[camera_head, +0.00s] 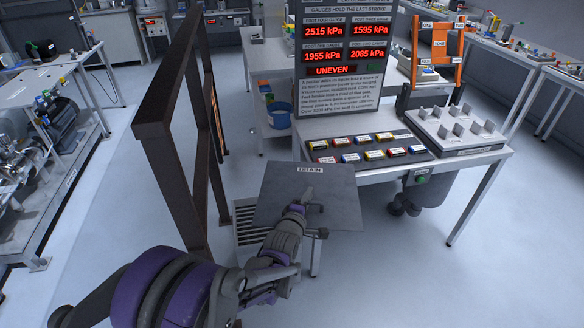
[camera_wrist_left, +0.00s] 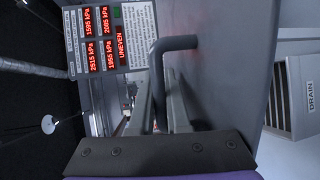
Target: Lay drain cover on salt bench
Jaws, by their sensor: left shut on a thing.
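The drain cover (camera_head: 340,203) is a flat dark grey square plate, held in the air left of the bench. A label reading DRAIN shows at its far edge in the head view. My left gripper (camera_head: 307,207) is shut on the cover's bar handle. The left wrist view shows the handle (camera_wrist_left: 178,42) between the fingers (camera_wrist_left: 165,105), with the plate (camera_wrist_left: 228,60) on the right. The bench (camera_head: 470,185), apparently the salt bench, has a pale top. It stands to the right, apart from the cover. My right gripper is not in view.
A gauge board (camera_head: 343,75) reading UNEVEN, a dark panel of coloured blocks (camera_head: 365,150) and a grey pegged block (camera_head: 458,130) occupy the bench top. A slatted grate (camera_head: 250,222) lies below the cover. A brown frame (camera_head: 172,120) stands close on the left.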

